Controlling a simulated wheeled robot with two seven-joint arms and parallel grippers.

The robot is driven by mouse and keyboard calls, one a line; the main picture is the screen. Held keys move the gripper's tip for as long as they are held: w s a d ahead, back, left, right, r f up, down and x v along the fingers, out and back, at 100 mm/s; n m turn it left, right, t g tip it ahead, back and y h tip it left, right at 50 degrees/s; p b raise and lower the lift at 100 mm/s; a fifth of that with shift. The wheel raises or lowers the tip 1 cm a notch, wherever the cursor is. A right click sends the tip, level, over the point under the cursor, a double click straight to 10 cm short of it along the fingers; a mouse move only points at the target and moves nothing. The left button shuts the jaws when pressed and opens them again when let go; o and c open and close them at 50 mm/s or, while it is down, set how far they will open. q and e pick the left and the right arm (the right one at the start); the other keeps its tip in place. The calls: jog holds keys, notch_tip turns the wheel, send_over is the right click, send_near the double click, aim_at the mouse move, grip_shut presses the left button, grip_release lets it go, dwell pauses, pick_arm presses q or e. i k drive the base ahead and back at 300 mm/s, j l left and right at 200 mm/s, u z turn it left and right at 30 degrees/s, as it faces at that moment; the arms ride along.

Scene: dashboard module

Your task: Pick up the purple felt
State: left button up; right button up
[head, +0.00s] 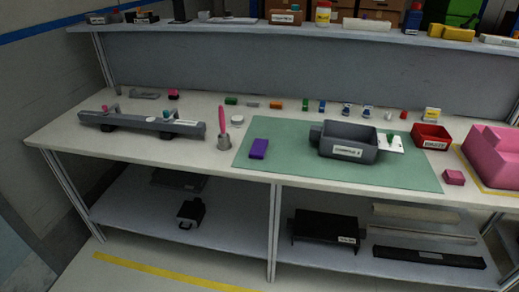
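The purple felt (259,148) is a small purple block lying on the left part of the green mat (285,178) on the workbench. Nothing covers it. A grey bin (345,151) with a label stands to its right on the same mat, with a clear gap between them. Neither of my grippers shows in the head view.
A long grey bar fixture (140,122) lies further left. Several small coloured items line the back. A red bin (430,136) and large pink block (492,155) stand right. The mat's front is clear.

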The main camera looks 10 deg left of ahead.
aim_at(258, 148)
jog(key=z, duration=0.3)
jog(key=j+z, duration=0.4)
jog(key=i+j+z, duration=0.1)
jog(key=j+z, duration=0.65)
